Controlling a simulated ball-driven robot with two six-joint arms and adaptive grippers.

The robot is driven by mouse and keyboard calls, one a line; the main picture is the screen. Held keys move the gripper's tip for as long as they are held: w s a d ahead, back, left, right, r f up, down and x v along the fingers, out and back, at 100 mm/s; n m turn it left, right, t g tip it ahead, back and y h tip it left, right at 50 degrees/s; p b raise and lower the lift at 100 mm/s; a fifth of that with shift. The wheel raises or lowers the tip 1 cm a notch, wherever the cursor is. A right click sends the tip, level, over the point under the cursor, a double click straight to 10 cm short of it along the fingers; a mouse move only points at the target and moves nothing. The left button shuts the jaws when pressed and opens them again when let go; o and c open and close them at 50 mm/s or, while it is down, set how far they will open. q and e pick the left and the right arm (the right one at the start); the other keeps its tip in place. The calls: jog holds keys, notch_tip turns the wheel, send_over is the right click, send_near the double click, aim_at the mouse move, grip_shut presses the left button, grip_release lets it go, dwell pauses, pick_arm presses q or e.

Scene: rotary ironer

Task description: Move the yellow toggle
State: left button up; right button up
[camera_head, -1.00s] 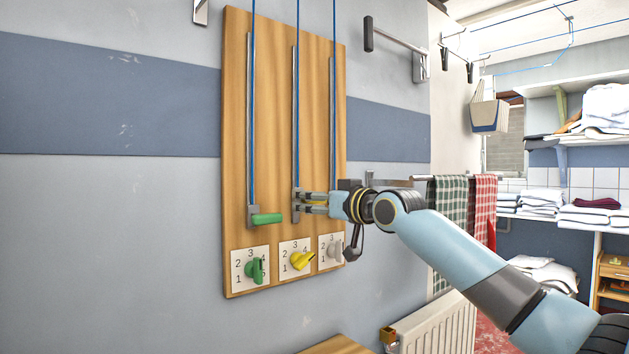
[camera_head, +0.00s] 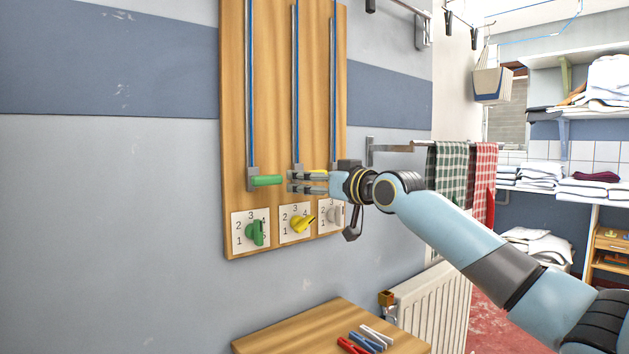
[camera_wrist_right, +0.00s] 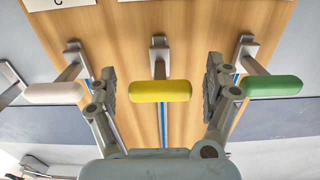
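A yellow bar handle, the toggle (camera_wrist_right: 160,91), sits on a metal bracket on a wooden wall board (camera_head: 270,120). In the right wrist view it is between the two spread fingers of my right gripper (camera_wrist_right: 160,85), with a gap on each side. In the head view my right gripper (camera_head: 292,182) is at the foot of the middle slider rail, and its fingers mostly hide the yellow handle. The gripper is open and not closed on anything. A yellow knob (camera_head: 302,223) on a numbered plate is just below. My left gripper is not in view.
A green handle (camera_head: 267,181) is close to the fingertips on the left, and a white handle (camera_wrist_right: 54,92) is on the other side. A wooden table (camera_head: 300,330) with pegs stands lower, beside a radiator (camera_head: 435,300).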

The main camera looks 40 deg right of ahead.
jog(key=shift+r, duration=0.1)
jog(key=s, duration=0.7)
jog(key=shift+s+d, duration=0.25)
